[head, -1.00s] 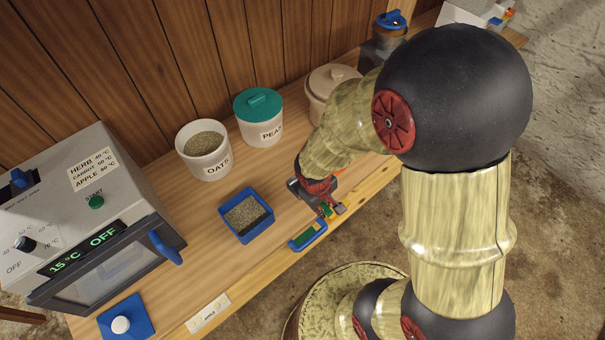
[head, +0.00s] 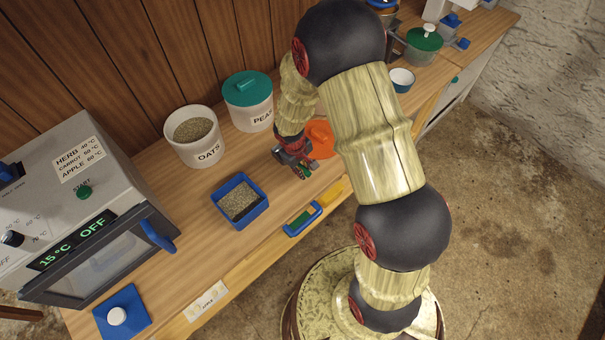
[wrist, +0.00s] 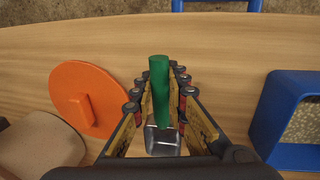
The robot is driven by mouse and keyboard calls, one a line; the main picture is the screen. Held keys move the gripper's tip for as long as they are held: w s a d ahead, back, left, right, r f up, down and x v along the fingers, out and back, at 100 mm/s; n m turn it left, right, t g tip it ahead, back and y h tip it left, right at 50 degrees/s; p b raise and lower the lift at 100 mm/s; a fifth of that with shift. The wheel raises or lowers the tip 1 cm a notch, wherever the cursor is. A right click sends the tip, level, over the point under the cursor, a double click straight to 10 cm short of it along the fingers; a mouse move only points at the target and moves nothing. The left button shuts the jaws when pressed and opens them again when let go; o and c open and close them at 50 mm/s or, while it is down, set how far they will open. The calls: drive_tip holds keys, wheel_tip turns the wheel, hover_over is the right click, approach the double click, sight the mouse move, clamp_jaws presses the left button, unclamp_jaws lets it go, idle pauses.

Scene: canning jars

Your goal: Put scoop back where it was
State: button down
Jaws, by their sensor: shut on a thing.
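My gripper (head: 300,172) is shut on the scoop, over the table between the blue box and the orange lid. In the wrist view the scoop's green handle (wrist: 160,90) stands between the fingers, and its shiny metal part (wrist: 163,140) shows below. In the head view the scoop is mostly hidden by the gripper; only a bit of green shows. The OATS crock (head: 192,140) is open and full of grain, left of my gripper. The PEAS crock (head: 248,105) has its green lid on. A blue box (head: 262,205) holds grain.
An orange lid (head: 322,138) lies flat, close to my gripper. A blue-framed green piece (head: 302,219) sits at the table's front edge. The dryer (head: 90,215) stands at the left. A small blue bowl (head: 402,79) and a green-lidded pot (head: 424,40) are farther right.

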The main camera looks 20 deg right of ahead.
drive_tip(key=shift+w+f+b, duration=0.1)
drive_tip(key=shift+f+b, duration=0.3)
drive_tip(key=shift+f, duration=1.2)
drive_tip(key=shift+f, duration=0.15)
drive_tip(key=c, duration=1.8)
unclamp_jaws()
drive_tip(key=shift+o, duration=0.2)
